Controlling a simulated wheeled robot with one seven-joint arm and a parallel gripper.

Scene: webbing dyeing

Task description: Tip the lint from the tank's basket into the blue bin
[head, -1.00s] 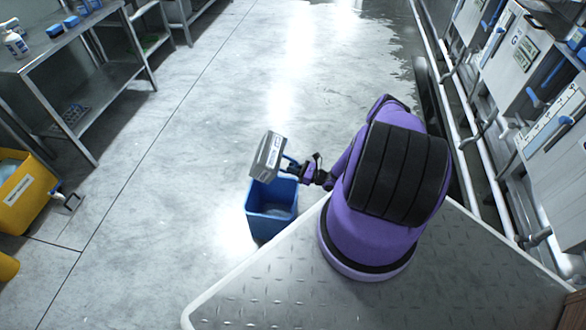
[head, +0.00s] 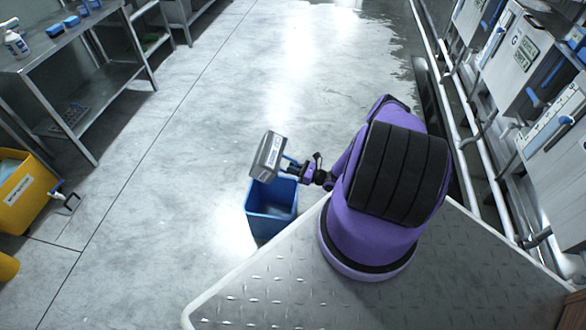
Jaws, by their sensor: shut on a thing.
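The blue bin (head: 268,226) stands on the floor in the middle of the head view, just beyond the edge of my base plate. My gripper (head: 294,168) is shut on the basket's handle. The grey basket (head: 267,154), with a pale label on it, is held steeply tilted over the bin's far left rim. The basket's opening and any lint in it are hidden from this view. The inside of the bin is partly visible, and I cannot make out lint there.
A metal shelf table (head: 70,62) with a spray bottle (head: 16,42) and blue items stands at upper left. A yellow container (head: 22,195) is at left. Tanks (head: 510,60) and white pipes (head: 468,135) line the right. The floor between is clear, with a wet patch at the back.

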